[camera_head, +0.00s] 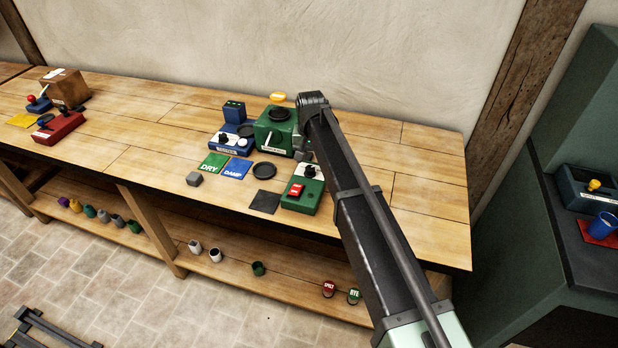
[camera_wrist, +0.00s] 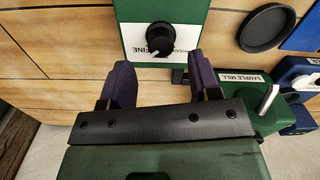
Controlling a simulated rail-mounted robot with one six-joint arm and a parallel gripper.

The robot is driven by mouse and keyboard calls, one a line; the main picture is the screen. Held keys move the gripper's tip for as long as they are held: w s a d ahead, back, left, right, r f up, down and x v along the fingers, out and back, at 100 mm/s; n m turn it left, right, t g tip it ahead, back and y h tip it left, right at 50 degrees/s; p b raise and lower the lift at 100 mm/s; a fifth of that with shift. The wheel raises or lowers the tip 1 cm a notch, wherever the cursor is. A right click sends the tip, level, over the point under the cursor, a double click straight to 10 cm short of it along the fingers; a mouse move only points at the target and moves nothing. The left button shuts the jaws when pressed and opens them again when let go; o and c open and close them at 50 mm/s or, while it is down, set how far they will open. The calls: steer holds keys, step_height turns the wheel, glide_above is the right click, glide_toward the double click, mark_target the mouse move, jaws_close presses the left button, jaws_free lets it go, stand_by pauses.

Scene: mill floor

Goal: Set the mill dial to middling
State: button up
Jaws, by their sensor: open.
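The mill dial is a round black knob (camera_wrist: 160,38) with a light pointer mark on a green control box (camera_wrist: 190,14). The word FINE shows beside the knob, with smaller writing partly hidden; I cannot tell exactly which setting the pointer is at. My gripper (camera_wrist: 159,66) is open, with its two purple fingers apart, one to each side below the knob in the wrist view and not touching it. In the head view the green control box (camera_head: 297,207) with a red switch (camera_head: 296,190) stands near the bench's front edge, and my arm covers part of that area.
The green sample mill (camera_wrist: 254,100) stands close to the right of my gripper in the wrist view. A black round dish (camera_wrist: 267,27) lies beside it. In the head view, DRY (camera_head: 213,162) and DAMP (camera_head: 237,169) cards lie left of the control box. The bench's right end is clear.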

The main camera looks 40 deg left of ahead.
mark_target(310, 167)
step_height(310, 167, down, 4)
steer(key=shift+f+b, duration=0.15)
steer(key=shift+b, duration=1.1)
steer(key=shift+r, duration=0.2)
steer(key=c, duration=0.9)
steer(key=shift+c, duration=0.2)
steer(key=shift+n, duration=0.3)
steer(key=n, duration=0.9)
